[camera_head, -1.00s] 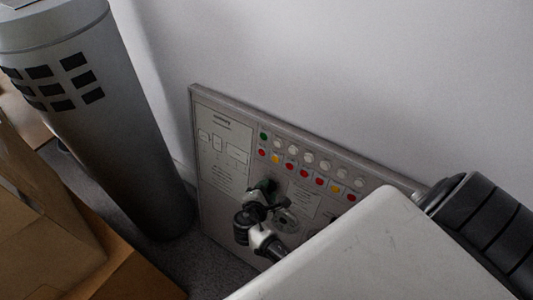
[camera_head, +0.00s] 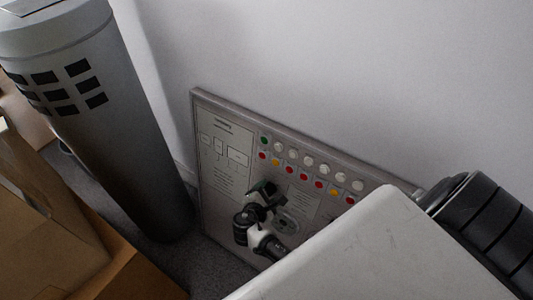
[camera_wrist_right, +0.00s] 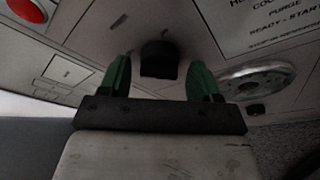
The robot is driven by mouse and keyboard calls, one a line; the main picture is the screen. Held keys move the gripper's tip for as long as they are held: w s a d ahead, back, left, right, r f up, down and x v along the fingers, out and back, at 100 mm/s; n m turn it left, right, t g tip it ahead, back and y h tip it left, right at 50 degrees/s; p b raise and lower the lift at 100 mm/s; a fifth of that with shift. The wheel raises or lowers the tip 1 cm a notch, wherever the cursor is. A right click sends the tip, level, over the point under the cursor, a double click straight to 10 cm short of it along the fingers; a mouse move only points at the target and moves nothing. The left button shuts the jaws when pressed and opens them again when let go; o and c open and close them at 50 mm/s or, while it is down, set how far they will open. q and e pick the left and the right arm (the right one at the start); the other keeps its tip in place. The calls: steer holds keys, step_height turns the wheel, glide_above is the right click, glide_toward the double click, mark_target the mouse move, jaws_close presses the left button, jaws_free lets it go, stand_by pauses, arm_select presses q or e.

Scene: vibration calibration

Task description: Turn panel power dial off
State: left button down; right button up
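The grey control panel (camera_head: 222,207) leans against the wall in the head view. My right gripper (camera_head: 262,190) is in front of its lower middle. In the right wrist view, my right gripper (camera_wrist_right: 159,78) has its two green fingers apart, with a black dial (camera_wrist_right: 159,58) showing between them. I cannot tell whether the fingers touch it. In the head view the dial is hidden by the gripper. My left gripper is not in view.
A round metal disc (camera_wrist_right: 258,82) is on the panel beside the right finger, and a red button (camera_wrist_right: 27,9) is at upper left. Rows of coloured buttons (camera_head: 319,185) line the panel's upper part. A grey cylinder (camera_head: 110,130) and cardboard boxes (camera_head: 45,230) stand left.

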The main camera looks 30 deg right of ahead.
steer(key=p+v, duration=0.1)
steer(key=v, duration=0.9)
steer(key=shift+s+a+r, duration=0.15)
steer(key=shift+s+a, duration=0.1)
steer(key=shift+a, duration=0.05)
steer(key=s+f+m+g+y+p, duration=0.1)
steer(key=s+f+g+y, duration=0.15)
steer(key=s+f, duration=0.4)
steer(key=s+f+m+g+y+p, duration=0.15)
steer(key=s+f+y, duration=0.25)
steer(key=f, duration=0.6)
steer(key=s+d+f+m+g+y+p, duration=0.1)
steer(key=s+f+m, duration=0.2)
steer(key=s, duration=0.4)
steer(key=s+d+f+m+y, duration=0.1)
steer(key=s+f+m+y, duration=0.1)
steer(key=s, duration=0.5)
steer(key=s+d+f+m+g+y+p, duration=0.1)
steer(key=s+f+m, duration=0.2)
steer(key=s+m, duration=0.2)
steer(key=shift+s+d+f+g+y+p, duration=0.15)
steer(key=shift+s+d+p, duration=0.05)
steer(key=shift+s, duration=0.35)
steer(key=shift+s+d+f+g+y+p, duration=0.1)
steer(key=shift+s+d+f+g+p, duration=0.1)
steer(key=shift+s, duration=0.35)
steer(key=shift+s+m, duration=0.1)
steer(key=shift+m, duration=0.15)
steer(key=shift+c, duration=0.2)
